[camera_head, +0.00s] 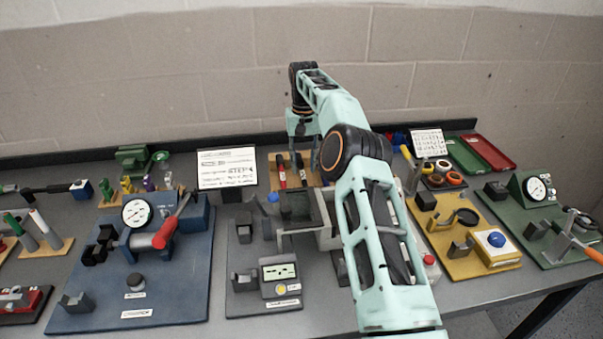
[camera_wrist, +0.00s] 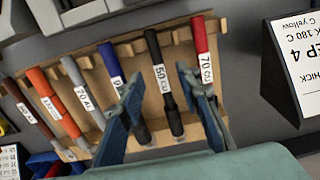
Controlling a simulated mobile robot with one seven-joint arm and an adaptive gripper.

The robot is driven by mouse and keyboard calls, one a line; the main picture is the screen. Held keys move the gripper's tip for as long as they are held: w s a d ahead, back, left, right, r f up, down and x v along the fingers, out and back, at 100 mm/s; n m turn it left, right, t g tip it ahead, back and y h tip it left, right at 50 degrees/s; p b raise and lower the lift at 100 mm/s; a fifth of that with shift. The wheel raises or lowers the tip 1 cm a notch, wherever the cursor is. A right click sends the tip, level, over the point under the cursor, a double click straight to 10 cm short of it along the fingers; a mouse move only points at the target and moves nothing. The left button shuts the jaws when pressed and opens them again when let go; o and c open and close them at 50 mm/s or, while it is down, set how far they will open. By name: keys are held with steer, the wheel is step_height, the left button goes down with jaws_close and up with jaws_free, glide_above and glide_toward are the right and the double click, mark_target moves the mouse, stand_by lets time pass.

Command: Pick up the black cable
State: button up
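The black cable (camera_wrist: 152,44) has a white "50 CU" label and lies in a wooden rack (camera_wrist: 95,66) in the wrist view. A red cable (camera_wrist: 200,36) labelled "70 CU" is to its right and a blue cable (camera_wrist: 109,58) to its left. My gripper (camera_wrist: 160,76) is open and empty, its two fingers either side of the black cable in the picture. The left finger partly covers the blue cable and the right finger partly covers the red one. Whether the fingers touch the cable I cannot tell. In the head view my gripper (camera_head: 303,150) is over the rack.
Grey (camera_wrist: 76,92) and orange (camera_wrist: 53,102) cables fill the rack further left. A sign stand (camera_wrist: 290,70) is close on the right. In the head view, a blue fixture board (camera_head: 175,290) and yellow board (camera_head: 437,240) flank the middle; a white sign (camera_head: 227,168) stands left of the rack.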

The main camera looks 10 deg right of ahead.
mark_target(304, 178)
steer(key=shift+w+f, duration=0.15)
steer(key=shift+f, duration=1.85)
jaws_close()
